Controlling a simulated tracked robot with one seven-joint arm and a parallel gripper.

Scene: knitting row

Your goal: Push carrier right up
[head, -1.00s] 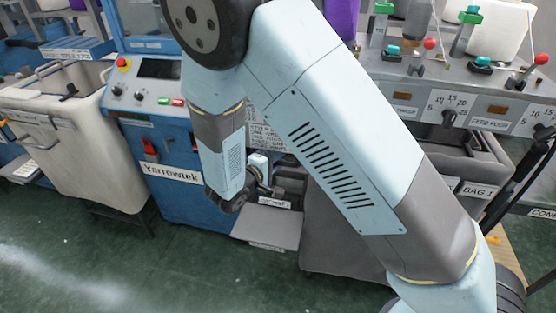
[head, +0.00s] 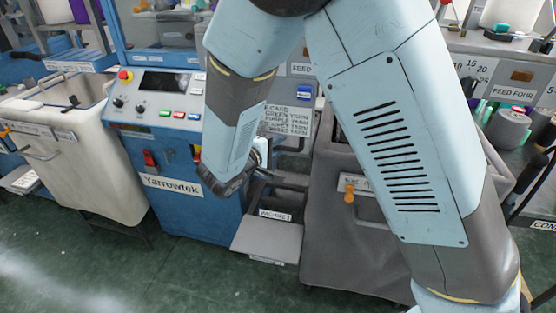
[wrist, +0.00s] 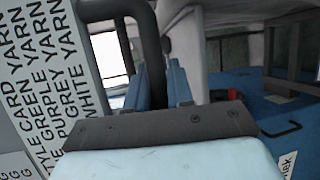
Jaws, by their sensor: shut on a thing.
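My gripper (wrist: 162,75) shows in the wrist view with its two blue fingers close together around a dark bent bar (wrist: 150,35). The bar curves over from the upper left and runs down between the fingers; its lower part is hidden. In the head view my gripper (head: 262,150) is mostly hidden behind my arm, beside the right side of the blue Yarrowtek machine (head: 185,228). I cannot tell for sure which part is the carrier; no label marks it.
A yarn list card (head: 287,120) hangs right of the machine, close beside my gripper. Below it is a grey tray (head: 266,240). A dark bin (head: 345,245) stands to the right, a pale bin (head: 75,165) to the left. Green floor (head: 120,275) in front is clear.

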